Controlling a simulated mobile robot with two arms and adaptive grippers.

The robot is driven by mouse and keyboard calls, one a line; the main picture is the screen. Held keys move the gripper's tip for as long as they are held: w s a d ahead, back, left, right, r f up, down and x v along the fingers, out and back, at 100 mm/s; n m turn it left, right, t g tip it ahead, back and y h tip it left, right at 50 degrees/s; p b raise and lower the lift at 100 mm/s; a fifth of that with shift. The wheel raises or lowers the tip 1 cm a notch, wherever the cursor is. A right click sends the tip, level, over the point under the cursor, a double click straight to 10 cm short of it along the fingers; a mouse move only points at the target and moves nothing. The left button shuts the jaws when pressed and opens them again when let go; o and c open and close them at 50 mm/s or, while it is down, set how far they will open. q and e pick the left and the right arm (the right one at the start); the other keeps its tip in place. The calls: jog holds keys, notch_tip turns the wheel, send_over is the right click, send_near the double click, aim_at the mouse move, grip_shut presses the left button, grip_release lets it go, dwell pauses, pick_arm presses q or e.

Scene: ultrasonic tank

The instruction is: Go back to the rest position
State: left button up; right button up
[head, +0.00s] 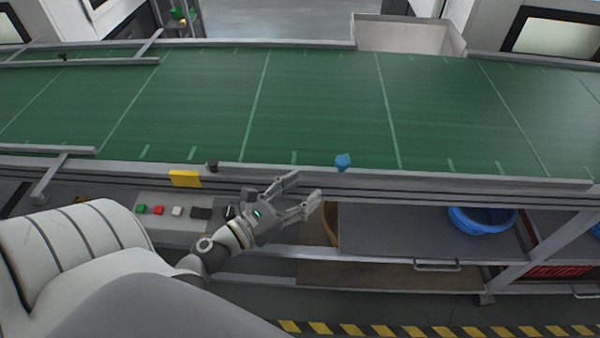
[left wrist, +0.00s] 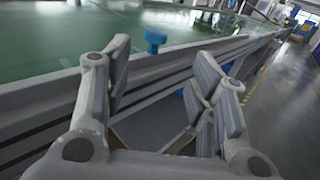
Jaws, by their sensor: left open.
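My left gripper (head: 306,194) is open and empty, in front of the conveyor's near rail in the head view. Its two fingers stand apart in the left wrist view (left wrist: 165,85), with nothing between them. My right gripper is in neither view.
A green conveyor belt (head: 310,110) with a metal near rail (head: 480,182) runs across. A small blue knob-like object (head: 343,162) stands at that rail, just beyond my left gripper; it also shows in the left wrist view (left wrist: 155,40). Below, a blue basket (head: 481,221) sits on a shelf.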

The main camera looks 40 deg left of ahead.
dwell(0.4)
pick_arm(q)
jog(key=a+f+n+g+y, duration=0.15)
jog(key=a+n+y, duration=0.3)
jog(key=n, duration=0.75)
jog(key=a+n+g+y, duration=0.25)
jog(key=n+y, duration=0.25)
jog(key=n, duration=0.8)
jog(key=s+d+f+n+g+h, duration=0.3)
jog(key=s+d+f+n+g, duration=0.25)
jog(key=s, duration=0.25)
jog(key=s+d+f+n+g+h, duration=0.2)
jog(key=s+d+f+n+g, duration=0.25)
jog(key=s+d+n, duration=0.25)
notch_tip(320, 180, down, 24)
jog(key=f+g, duration=0.1)
jog(key=s+a+f+g+b, duration=0.1)
jog(key=s+a+f+b, duration=0.1)
jog(key=s+f, duration=1.6)
jog(key=shift+a+f+m, duration=0.3)
jog(key=shift+a+m, duration=0.15)
